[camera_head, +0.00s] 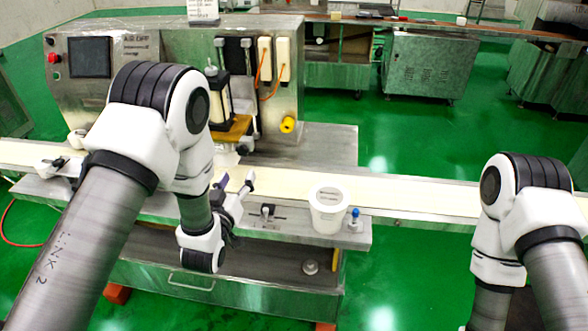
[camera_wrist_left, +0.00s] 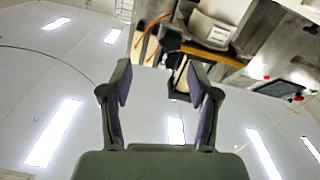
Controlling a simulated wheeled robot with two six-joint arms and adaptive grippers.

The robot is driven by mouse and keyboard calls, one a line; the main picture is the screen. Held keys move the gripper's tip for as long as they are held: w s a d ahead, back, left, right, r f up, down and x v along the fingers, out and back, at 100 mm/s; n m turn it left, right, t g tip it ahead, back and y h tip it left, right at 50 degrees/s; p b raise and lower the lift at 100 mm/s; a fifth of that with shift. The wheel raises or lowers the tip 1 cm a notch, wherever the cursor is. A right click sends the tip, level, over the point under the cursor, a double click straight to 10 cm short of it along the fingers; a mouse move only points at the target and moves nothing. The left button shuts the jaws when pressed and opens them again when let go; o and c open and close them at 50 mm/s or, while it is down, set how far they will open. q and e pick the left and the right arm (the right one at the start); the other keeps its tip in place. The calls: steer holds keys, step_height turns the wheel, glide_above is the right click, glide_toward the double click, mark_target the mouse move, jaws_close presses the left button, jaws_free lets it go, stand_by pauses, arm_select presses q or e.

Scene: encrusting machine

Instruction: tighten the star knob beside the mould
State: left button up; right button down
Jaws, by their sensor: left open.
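My left gripper (camera_head: 237,181) is open and empty in front of the encrusting machine (camera_head: 150,85), over the pale conveyor belt. In the left wrist view the two fingers (camera_wrist_left: 162,88) stand apart, with dark purple pads facing each other. An orange-yellow plate (camera_head: 236,128) under a dark upright cylinder (camera_head: 217,98) is behind the gripper; the plate also shows in the wrist view (camera_wrist_left: 212,52), above the fingers. I cannot make out the star knob or the mould for certain; my left arm covers part of that area. Of my right arm only links show.
A white tub (camera_head: 328,209) stands at the front edge of the belt (camera_head: 400,190), right of the gripper. A small blue-topped fitting (camera_head: 355,217) is beside it. The belt right of the tub is clear.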

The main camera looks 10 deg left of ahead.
mark_target(241, 151)
arm_select(q)
steer(key=w, duration=0.2)
steer(key=w+a+p, duration=0.1)
steer(key=w, duration=0.2)
steer(key=w+r+p, duration=0.1)
steer(key=w, duration=0.2)
steer(key=shift+a, duration=0.2)
steer(key=shift+w, duration=0.25)
steer(key=shift+w+a+f, duration=0.25)
steer(key=shift+a+f, duration=0.05)
steer(key=shift+s+d+r, duration=0.1)
steer(key=c, duration=1.2)
arm_select(e)
steer(key=shift+w+a+r, duration=0.25)
steer(key=shift+a+r, duration=0.15)
steer(key=shift+r, duration=0.1)
steer(key=shift+w+a+r, duration=0.2)
steer(key=shift+a+r, duration=0.2)
steer(key=shift+r, duration=0.05)
